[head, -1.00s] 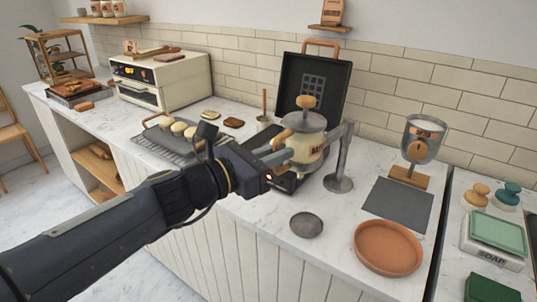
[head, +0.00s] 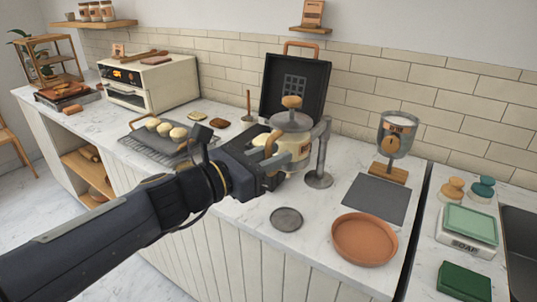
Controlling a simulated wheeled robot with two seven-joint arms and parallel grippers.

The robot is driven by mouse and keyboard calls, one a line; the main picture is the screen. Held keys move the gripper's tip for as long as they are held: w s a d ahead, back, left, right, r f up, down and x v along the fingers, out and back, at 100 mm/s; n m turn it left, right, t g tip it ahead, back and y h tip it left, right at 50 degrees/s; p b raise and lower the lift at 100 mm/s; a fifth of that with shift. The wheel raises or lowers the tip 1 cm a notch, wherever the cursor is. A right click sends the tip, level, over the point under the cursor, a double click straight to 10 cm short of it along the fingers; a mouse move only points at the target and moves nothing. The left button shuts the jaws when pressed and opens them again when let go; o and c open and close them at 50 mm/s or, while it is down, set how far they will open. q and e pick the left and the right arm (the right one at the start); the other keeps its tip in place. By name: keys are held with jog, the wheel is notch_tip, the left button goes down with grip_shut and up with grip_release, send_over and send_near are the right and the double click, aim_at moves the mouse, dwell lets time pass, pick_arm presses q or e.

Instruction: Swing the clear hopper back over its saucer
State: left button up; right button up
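The clear hopper (head: 289,128) holds a pale filling under a lid with a wooden knob. It hangs on a swing arm from a metal post (head: 319,180), over the black open-lidded waffle iron. The round grey saucer (head: 286,219) lies empty on the counter in front of the post, not under the hopper. My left gripper (head: 277,158) is at the hopper's left side, by its handle. The fingers overlap the hopper there, and I cannot tell whether they have closed on it. My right gripper is out of view.
A terracotta dish (head: 364,240) and a dark mat (head: 375,200) lie right of the saucer. A glass dispenser on a wooden stand (head: 388,172) is behind the mat. A cooling rack (head: 150,145) with buns is left of my arm.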

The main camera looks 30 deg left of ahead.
pick_arm(q)
jog(key=shift+o, duration=0.2)
jog(key=shift+d, duration=0.1)
jog(key=shift+s+a+r, duration=0.1)
jog(key=shift+s+a, duration=0.25)
jog(key=shift+s, duration=0.1)
jog(key=p+v, duration=0.1)
jog(key=v, duration=0.5)
jog(key=shift+s, duration=0.4)
jog(key=shift+a, duration=0.1)
